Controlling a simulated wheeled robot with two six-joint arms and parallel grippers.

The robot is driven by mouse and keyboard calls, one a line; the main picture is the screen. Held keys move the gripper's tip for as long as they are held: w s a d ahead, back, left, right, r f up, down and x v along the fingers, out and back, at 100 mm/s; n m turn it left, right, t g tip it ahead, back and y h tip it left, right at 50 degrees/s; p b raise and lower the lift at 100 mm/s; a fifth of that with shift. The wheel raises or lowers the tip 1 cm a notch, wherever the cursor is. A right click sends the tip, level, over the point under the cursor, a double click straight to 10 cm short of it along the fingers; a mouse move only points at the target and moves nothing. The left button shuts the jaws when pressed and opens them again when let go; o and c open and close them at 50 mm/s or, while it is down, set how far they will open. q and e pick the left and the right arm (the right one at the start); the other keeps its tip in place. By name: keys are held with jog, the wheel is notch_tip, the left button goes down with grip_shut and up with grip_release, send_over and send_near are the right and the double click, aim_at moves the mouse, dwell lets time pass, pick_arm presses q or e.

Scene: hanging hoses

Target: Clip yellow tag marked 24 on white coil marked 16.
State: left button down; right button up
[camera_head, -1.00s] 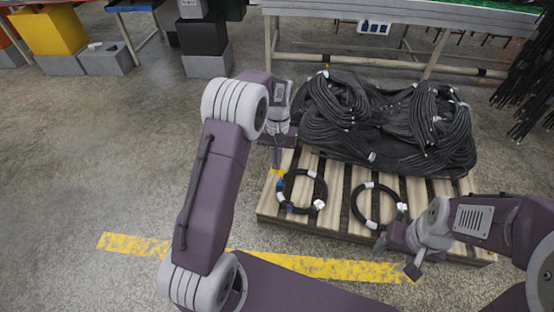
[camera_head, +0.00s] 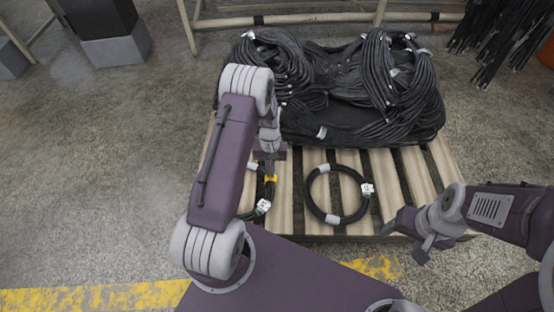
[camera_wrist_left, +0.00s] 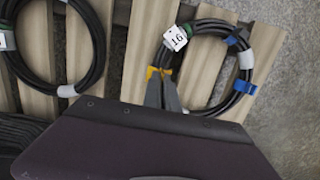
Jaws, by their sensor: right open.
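The coil marked 16 (camera_wrist_left: 206,107) is a black hose ring with white bands. Its white label (camera_wrist_left: 175,38) reads 16 in the left wrist view. In the head view this coil (camera_head: 246,214) lies on the pallet, partly hidden by my left arm. My left gripper (camera_wrist_left: 161,86) is shut on the yellow tag (camera_wrist_left: 153,73) over the coil's side beside the label; I cannot tell whether the tag touches the hose. In the head view the tag (camera_head: 270,178) shows below my left gripper. Its number is not legible. My right gripper (camera_head: 404,239) is open and empty at the pallet's front right.
A second black coil (camera_head: 312,188) with white bands and a white label lies to the right on the slatted wooden pallet (camera_head: 418,175). A heap of black hoses (camera_head: 340,85) covers the pallet's back. A blue clip (camera_wrist_left: 243,87) sits on the coil marked 16.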

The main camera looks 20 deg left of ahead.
pick_arm(q)
jog(key=shift+s+a+f, duration=0.15)
jog(key=shift+s+f, duration=0.05)
jog(key=shift+f, duration=0.6)
pick_arm(e)
jog(key=shift+f, duration=0.6)
pick_arm(q)
jog(key=shift+r, duration=0.15)
pick_arm(e)
jog(key=shift+r, duration=0.15)
pick_arm(q)
jog(key=shift+f+b, duration=0.5)
jog(key=shift+f, duration=1.55)
pick_arm(e)
jog(key=shift+f, duration=0.5)
jog(key=shift+r, duration=0.25)
pick_arm(q)
jog(key=shift+f, duration=0.15)
pick_arm(e)
jog(key=shift+f, duration=0.1)
pick_arm(q)
jog(key=shift+f+b, duration=0.45)
jog(key=shift+f, duration=0.55)
pick_arm(e)
jog(key=shift+f, duration=0.6)
